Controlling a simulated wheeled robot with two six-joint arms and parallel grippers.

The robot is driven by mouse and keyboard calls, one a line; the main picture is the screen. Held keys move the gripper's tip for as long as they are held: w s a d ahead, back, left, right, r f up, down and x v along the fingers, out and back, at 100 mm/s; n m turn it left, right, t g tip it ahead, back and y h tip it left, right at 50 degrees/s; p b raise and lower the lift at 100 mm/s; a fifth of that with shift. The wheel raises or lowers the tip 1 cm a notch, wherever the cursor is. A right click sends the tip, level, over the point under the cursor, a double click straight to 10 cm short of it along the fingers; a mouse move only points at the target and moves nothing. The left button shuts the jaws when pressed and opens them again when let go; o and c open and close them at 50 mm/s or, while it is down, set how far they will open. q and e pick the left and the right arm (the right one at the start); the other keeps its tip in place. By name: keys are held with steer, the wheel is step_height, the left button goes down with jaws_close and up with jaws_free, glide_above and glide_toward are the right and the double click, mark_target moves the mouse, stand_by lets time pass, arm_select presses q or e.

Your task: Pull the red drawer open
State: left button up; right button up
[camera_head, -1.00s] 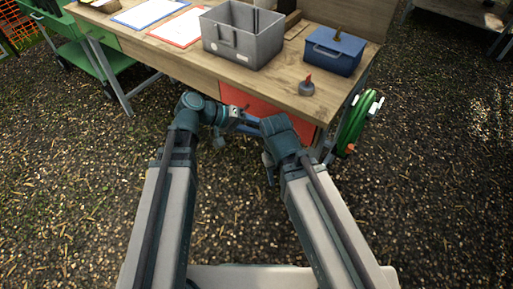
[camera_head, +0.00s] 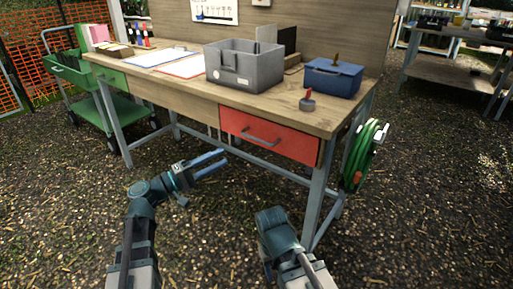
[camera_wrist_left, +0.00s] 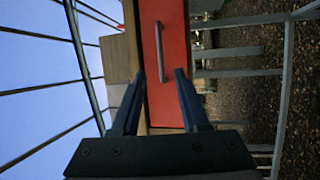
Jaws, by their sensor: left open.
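The red drawer (camera_head: 295,142) sits under the right part of the wooden workbench top and looks shut. Its grey bar handle (camera_head: 260,136) runs across the front. My left gripper (camera_head: 220,160) is open and empty, in front of and below the drawer, to the left of the handle. In the left wrist view the red drawer (camera_wrist_left: 172,90) appears turned on its side, with the handle (camera_wrist_left: 158,52) beyond the fingertips of the left gripper (camera_wrist_left: 160,75), apart from them. My right arm shows at the bottom of the head view; its fingers are not visible.
The workbench (camera_head: 185,92) carries a grey bin (camera_head: 243,72), a blue box (camera_head: 333,80) and a small red-tipped object (camera_head: 307,101). A green hose reel (camera_head: 362,155) hangs at its right end. A green cart (camera_head: 125,112) stands left. The gravel in front is clear.

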mark_target(257, 140)
arm_select(q)
steer(key=p+x, duration=0.2)
steer(key=x, duration=1.2)
steer(key=shift+f, duration=0.1)
jaws_close()
stand_by(1.0)
